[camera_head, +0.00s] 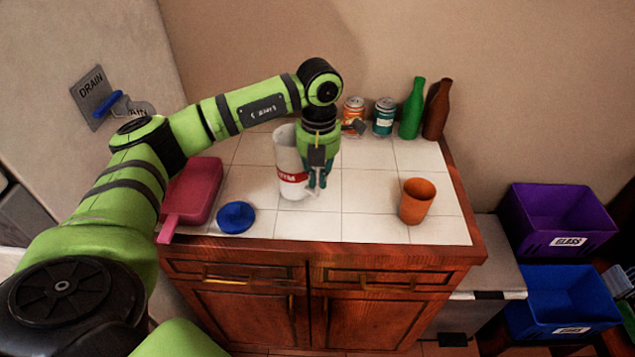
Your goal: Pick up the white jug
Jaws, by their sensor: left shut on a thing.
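The white jug (287,152) stands on the tiled counter, left of its middle, with a red band with lettering near its base. My left arm reaches in from the left, and its gripper (316,183) points down at the jug's right side. The left gripper is shut on the jug, and its fingers and wrist hide part of the jug's right side. I cannot tell whether the jug's base touches the tiles. My right gripper is not in view.
A pink dustpan-like tray (192,193) and a blue lid (236,217) lie left. An orange cup (416,201) stands right. Cans (384,117), a green bottle (412,108) and a brown bottle (437,110) line the back. Purple (560,222) and blue (562,302) bins stand right of the counter.

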